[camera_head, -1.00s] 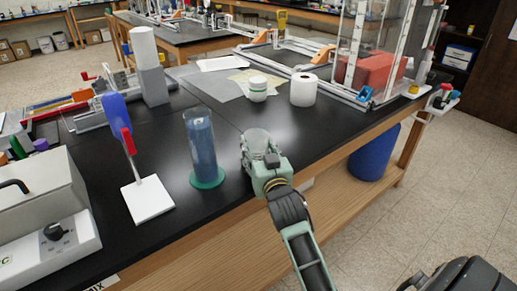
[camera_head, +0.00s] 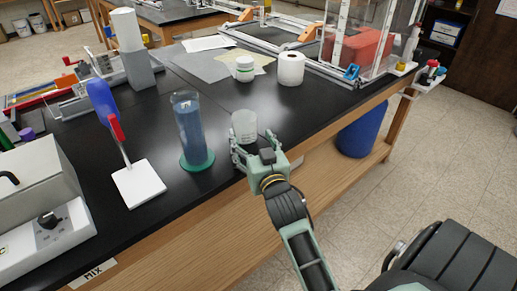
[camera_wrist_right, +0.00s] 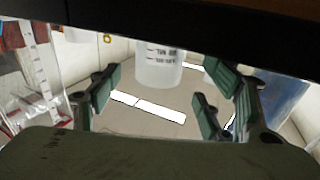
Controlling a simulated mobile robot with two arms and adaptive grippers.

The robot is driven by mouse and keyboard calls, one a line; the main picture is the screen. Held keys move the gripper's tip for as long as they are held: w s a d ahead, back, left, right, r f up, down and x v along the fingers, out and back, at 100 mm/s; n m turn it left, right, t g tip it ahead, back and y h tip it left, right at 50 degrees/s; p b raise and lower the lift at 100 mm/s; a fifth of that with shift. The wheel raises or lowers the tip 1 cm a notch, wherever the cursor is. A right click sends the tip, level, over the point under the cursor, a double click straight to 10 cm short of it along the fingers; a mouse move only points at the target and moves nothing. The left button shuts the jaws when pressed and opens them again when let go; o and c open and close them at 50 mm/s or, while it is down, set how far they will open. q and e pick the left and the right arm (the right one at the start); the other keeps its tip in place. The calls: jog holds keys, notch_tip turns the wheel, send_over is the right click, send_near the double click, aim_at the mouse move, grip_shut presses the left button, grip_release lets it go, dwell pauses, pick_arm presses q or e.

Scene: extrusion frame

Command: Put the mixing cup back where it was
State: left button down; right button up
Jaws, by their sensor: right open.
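The mixing cup (camera_head: 244,125) is a small translucent cup standing upright on the black bench near its front edge, right of the blue cylinder. In the right wrist view the cup (camera_wrist_right: 158,68) appears upside down, with dark graduation marks. My right gripper (camera_head: 254,147) is on the near side of the cup, at the bench edge. In the wrist view its fingers (camera_wrist_right: 155,100) are spread wide, with the cup beyond and between them, and no finger visibly touches it. My left gripper is not in view.
A blue-filled cylinder (camera_head: 190,130) on a green base stands close left of the cup. A white jar (camera_head: 244,69) and paper roll (camera_head: 290,69) stand behind. Bench between is clear.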

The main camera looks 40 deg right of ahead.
jog(key=v, duration=0.6)
jog(key=shift+s+p, duration=0.35)
jog(key=shift+p, duration=0.05)
jog(key=shift+a, duration=0.1)
